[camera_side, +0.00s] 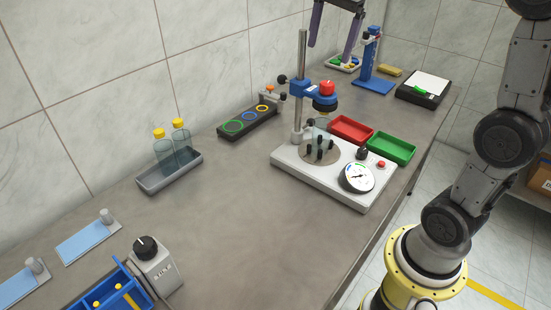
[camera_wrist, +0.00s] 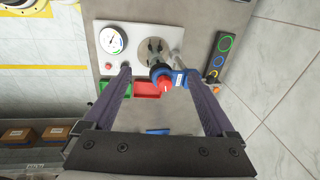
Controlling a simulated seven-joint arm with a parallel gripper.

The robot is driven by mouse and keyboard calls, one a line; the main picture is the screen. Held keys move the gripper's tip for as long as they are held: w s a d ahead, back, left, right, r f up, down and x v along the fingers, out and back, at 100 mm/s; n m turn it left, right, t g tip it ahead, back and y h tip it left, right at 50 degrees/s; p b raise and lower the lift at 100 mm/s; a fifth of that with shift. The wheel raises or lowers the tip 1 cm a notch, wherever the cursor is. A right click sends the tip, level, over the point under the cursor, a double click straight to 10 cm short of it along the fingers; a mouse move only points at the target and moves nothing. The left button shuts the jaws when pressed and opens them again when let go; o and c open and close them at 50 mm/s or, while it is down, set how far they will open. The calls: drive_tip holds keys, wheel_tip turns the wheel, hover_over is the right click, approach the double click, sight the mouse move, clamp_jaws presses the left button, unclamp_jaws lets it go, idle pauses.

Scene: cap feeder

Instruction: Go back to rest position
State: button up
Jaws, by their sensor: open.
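My gripper (camera_side: 336,25) is at the top edge of the side view, above the far part of the bench, with two purple fingers spread apart and nothing between them. In the wrist view my gripper (camera_wrist: 164,75) is open, its fingers reaching toward the capping station. The capping station (camera_side: 290,160) is a white base with a metal post, a blue arm, a red knob (camera_side: 327,87) and a round gauge (camera_side: 357,177). The red knob also shows between the fingertips in the wrist view (camera_wrist: 165,83), but the side view shows my gripper higher and apart from it.
A red tray (camera_side: 350,130) and a green tray (camera_side: 392,148) stand behind the station. A blue stand (camera_side: 372,75) is farther back. Two yellow-capped bottles (camera_side: 172,150) stand in a grey tray (camera_side: 170,180) at left. A blue crate (camera_side: 105,290) is at front left. The bench middle is clear.

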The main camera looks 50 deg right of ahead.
drive_tip(key=s+a+n+t, duration=0.1)
drive_tip(key=s+a+n, duration=0.3)
drive_tip(key=s+a, duration=0.15)
drive_tip(key=s+a+f+n+t, duration=0.1)
drive_tip(key=s+a+f+n, duration=0.1)
drive_tip(key=s+f+n, duration=0.4)
drive_tip(key=s+a+f+n+t, duration=0.1)
drive_tip(key=s+a+f+n, duration=0.1)
drive_tip(key=s+f+n, duration=0.4)
drive_tip(key=shift+s+a+n+y, duration=0.3)
drive_tip(key=shift+s+a+n, duration=0.05)
drive_tip(key=shift+n, duration=0.55)
idle(1.1)
